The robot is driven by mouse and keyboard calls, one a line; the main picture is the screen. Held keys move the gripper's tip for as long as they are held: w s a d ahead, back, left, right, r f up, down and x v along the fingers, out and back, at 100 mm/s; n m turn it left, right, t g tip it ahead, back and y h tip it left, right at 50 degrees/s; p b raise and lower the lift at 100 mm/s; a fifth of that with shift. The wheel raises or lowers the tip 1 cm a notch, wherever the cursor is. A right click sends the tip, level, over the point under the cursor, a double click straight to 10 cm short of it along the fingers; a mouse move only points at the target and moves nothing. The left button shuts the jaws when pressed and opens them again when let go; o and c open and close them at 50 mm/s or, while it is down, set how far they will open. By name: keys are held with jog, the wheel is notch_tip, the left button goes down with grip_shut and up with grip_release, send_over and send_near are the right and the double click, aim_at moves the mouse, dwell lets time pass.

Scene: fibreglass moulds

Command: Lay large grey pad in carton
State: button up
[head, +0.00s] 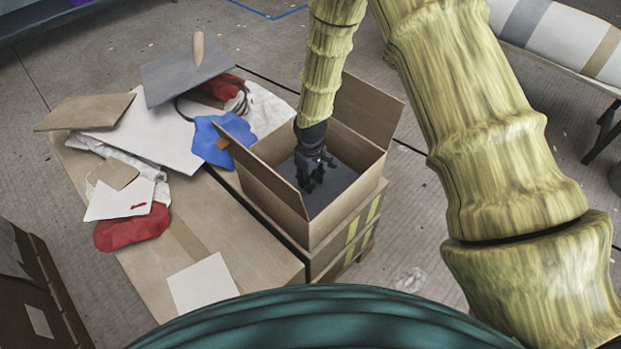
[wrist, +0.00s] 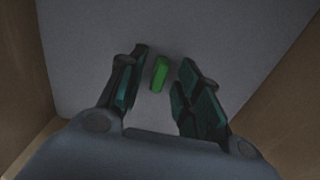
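The open carton (head: 268,190) stands with its flaps spread. A large grey pad (head: 340,192) lies inside it and covers most of what I can see of the floor. In the wrist view the pad (wrist: 85,75) spreads under my gripper, with brown carton walls at both sides. A small green block or tab (wrist: 159,73) sits on the pad, between my fingertips. My gripper (head: 314,178) points down inside the carton. In the wrist view my gripper (wrist: 160,82) is open, with gaps on both sides of the green piece. The pad's far edges are partly hidden.
The carton rests on another box (head: 345,245) with yellow stripes. Left of it, a cardboard-topped surface (head: 225,235) bears a blue cloth (head: 215,140), red cloths, white sheets, and a grey plate (head: 180,75) with a wooden handle. A padded roll (head: 560,40) is at upper right.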

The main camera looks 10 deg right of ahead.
notch_tip(320, 180, up, 12)
jog(key=shift+r, duration=0.15)
dwell(0.7)
